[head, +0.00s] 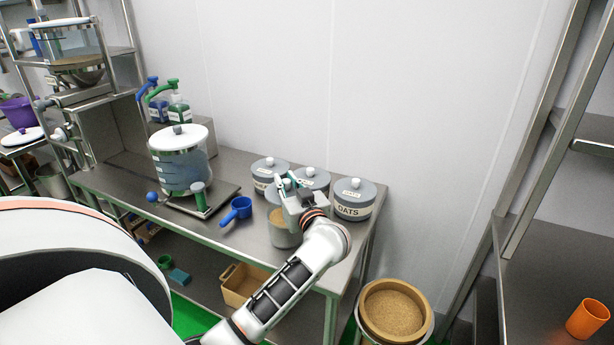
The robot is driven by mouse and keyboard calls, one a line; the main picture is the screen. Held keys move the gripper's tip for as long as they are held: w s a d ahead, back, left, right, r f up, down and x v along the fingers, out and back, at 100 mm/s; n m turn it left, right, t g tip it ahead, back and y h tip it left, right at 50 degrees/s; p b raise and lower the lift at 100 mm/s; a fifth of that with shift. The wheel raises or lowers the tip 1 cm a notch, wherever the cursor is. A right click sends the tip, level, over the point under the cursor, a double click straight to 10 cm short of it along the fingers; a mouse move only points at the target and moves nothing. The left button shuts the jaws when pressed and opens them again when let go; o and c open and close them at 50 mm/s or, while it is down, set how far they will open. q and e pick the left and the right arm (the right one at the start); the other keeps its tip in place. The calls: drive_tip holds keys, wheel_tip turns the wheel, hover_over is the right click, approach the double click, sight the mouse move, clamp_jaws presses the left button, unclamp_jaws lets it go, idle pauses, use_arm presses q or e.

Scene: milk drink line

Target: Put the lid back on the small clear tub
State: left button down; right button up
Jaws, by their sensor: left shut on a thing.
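The small clear tub (281,239) with pale beige contents stands near the front edge of the steel table. My left gripper (286,183) is over the tub's far side, its fingers shut around a small white knob that looks like the lid's. The rest of the lid and most of the tub's rim are hidden by my gripper and wrist. I cannot tell whether the lid touches the tub. My right gripper is out of view.
Grey lidded canisters (352,210) stand close behind and right of my gripper. A blue scoop (237,211) lies left of the tub. A large clear container with a white lid (179,138) stands farther left. The steel table (215,165) has free room between them.

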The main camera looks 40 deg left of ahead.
use_arm(q)
drive_tip(key=shift+s+a, duration=0.1)
drive_tip(key=shift+a, duration=0.15)
drive_tip(key=shift+f, duration=0.4)
drive_tip(key=shift+f+b, duration=0.95)
wheel_tip(320, 180, down, 2)
drive_tip(key=b, duration=0.3)
drive_tip(key=shift+f, duration=0.95)
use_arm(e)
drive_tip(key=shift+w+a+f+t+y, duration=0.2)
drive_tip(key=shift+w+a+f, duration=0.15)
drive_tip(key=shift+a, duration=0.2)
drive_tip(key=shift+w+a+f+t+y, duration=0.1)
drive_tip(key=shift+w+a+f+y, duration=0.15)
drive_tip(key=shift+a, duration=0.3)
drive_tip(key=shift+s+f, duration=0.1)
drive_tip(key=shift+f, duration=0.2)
use_arm(q)
drive_tip(key=shift+r, duration=0.1)
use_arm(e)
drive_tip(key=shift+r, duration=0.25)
